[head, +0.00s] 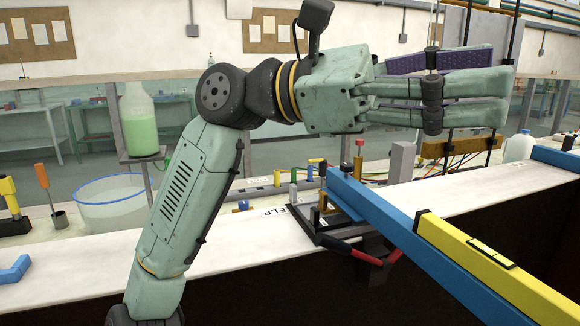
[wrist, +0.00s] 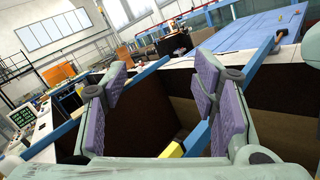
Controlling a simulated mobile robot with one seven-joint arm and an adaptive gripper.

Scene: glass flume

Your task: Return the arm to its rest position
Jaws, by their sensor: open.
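My arm rises from the bottom of the head view and bends to the right. My gripper (head: 500,82) points right, high above the bench and the blue beam. In the wrist view my gripper (wrist: 165,85) shows its purple-padded fingers spread wide apart, with nothing between them. The fingers touch nothing that I can see. In the head view one finger partly hides the other.
A white bench (head: 430,210) runs below my arm, with a green-filled bottle (head: 138,125), a clear tub (head: 110,200) and a black fixture with red handles (head: 345,245). A blue beam (head: 420,255) and a yellow bar (head: 480,265) stretch to the lower right. Vertical rods stand near my fingertips.

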